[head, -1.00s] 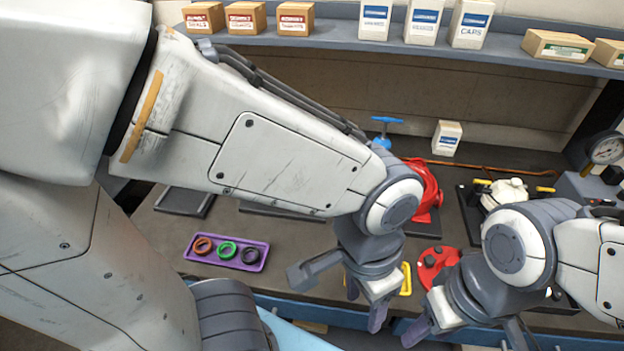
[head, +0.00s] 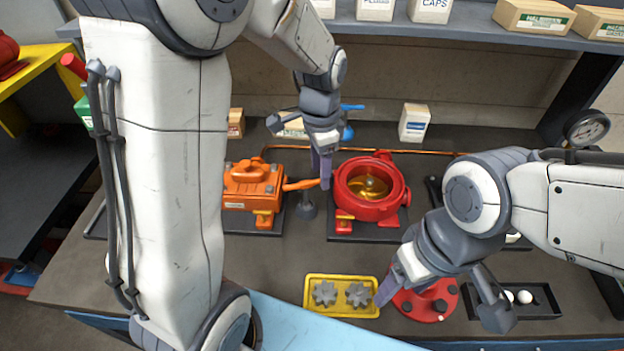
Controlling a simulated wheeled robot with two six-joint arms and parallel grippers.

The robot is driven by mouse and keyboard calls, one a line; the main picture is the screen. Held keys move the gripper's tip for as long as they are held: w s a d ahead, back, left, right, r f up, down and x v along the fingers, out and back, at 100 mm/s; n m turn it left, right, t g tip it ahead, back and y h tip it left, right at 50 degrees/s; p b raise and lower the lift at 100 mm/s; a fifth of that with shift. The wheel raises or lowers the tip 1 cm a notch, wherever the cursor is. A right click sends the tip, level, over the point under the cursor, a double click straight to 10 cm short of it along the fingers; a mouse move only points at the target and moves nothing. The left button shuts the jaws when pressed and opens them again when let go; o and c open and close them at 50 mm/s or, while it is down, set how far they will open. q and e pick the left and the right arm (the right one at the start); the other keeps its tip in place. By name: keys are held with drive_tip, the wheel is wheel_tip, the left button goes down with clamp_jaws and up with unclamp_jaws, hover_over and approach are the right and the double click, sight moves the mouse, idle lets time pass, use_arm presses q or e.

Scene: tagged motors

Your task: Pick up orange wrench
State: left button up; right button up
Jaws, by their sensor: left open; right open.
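An orange bar (head: 300,184), which looks like the orange wrench, sticks out to the right of an orange motor (head: 250,180) on the bench. Its left end meets the motor; I cannot tell whether it is joined to it. My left gripper (head: 322,168) points down at the bar's right end, its jaws open. The fingers overlap the bar's tip in the picture, and I cannot tell whether they touch it. My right gripper (head: 388,288) is open and empty near the front of the bench, between a yellow tray (head: 313,308) and a red round part (head: 437,303).
A red round housing (head: 370,187) stands on a dark base just right of my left gripper. A grey post (head: 307,206) stands below the bar. A black tray (head: 540,308) with white balls lies at the right. A shelf (head: 470,38) with boxes runs above.

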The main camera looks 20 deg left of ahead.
use_arm(q)
hover_over(306, 186)
drive_tip(key=w, duration=0.1)
drive_tip(key=shift+w+a+f, duration=0.1)
drive_tip(key=shift+a+f, duration=0.05)
drive_tip(key=shift+f, duration=0.45)
drive_tip(key=shift+w+a+f, duration=0.1)
drive_tip(key=shift+f, duration=0.45)
drive_tip(key=shift+m, duration=0.3)
wheel_tip(306, 186, down, 5)
drive_tip(key=shift+a+r+p, duration=0.15)
drive_tip(key=shift+r+p, duration=0.05)
drive_tip(key=shift+p, duration=0.1)
drive_tip(key=f, duration=0.1)
drive_tip(key=f+p, duration=0.1)
drive_tip(key=f, duration=0.2)
drive_tip(key=shift+s+d+f+p, duration=0.25)
drive_tip(key=shift+s+f+p, duration=0.1)
drive_tip(key=shift+f, duration=0.5)
clamp_jaws()
